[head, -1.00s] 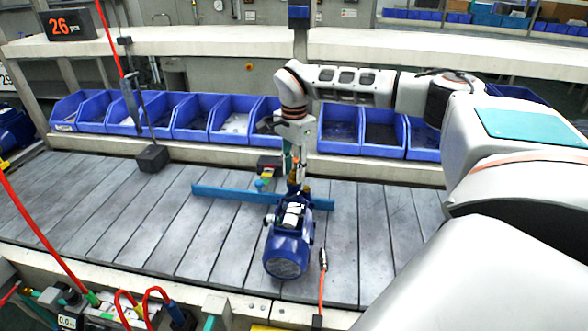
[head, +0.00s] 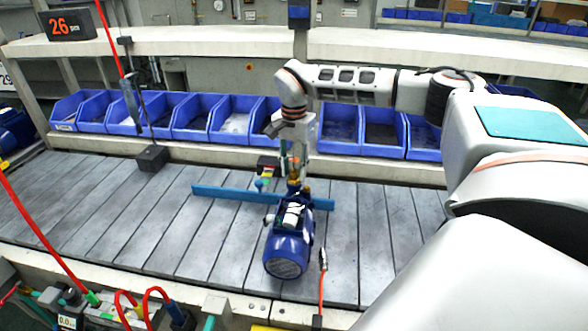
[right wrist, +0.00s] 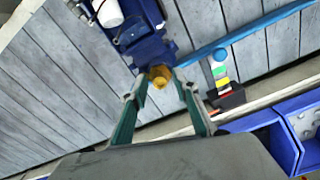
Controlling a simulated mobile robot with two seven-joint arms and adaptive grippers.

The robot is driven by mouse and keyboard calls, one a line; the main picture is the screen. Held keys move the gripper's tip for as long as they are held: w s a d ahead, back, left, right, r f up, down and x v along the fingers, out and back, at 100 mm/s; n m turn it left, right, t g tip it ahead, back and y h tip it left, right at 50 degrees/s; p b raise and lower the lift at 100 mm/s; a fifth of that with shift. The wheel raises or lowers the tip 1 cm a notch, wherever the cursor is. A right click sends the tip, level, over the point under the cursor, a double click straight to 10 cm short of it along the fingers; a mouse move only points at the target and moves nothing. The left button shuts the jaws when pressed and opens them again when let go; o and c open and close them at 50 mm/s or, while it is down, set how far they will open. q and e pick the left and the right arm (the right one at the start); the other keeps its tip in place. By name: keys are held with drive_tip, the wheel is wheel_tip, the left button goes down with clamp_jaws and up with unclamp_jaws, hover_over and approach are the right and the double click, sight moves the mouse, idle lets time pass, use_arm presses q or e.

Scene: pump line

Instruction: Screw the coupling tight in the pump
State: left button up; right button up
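The blue pump (head: 288,245) lies on the slatted conveyor, its round motor end toward me. The brass coupling (right wrist: 160,76) sits in the pump's far end; it also shows in the head view (head: 294,186). My right gripper (head: 293,180) reaches down over that end. In the right wrist view, its two teal fingers (right wrist: 161,78) flank the coupling closely and look shut on it. The contact faces and the thread are hidden. My left gripper is not in view.
A blue bar (head: 225,194) crosses the conveyor (head: 120,215) behind the pump. A small dark block with coloured pieces (head: 267,168) stands beyond it. Blue bins (head: 385,135) line the back. A black weight (head: 152,158) hangs at left. A tool on a red cord (head: 323,262) is right of the pump.

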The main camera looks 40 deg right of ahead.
sight(294, 171)
clamp_jaws()
drive_tip(key=shift+m, duration=1.8)
drive_tip(key=shift+m, duration=0.6)
drive_tip(key=shift+o, duration=1.9)
unclamp_jaws()
drive_tip(key=shift+r, duration=3)
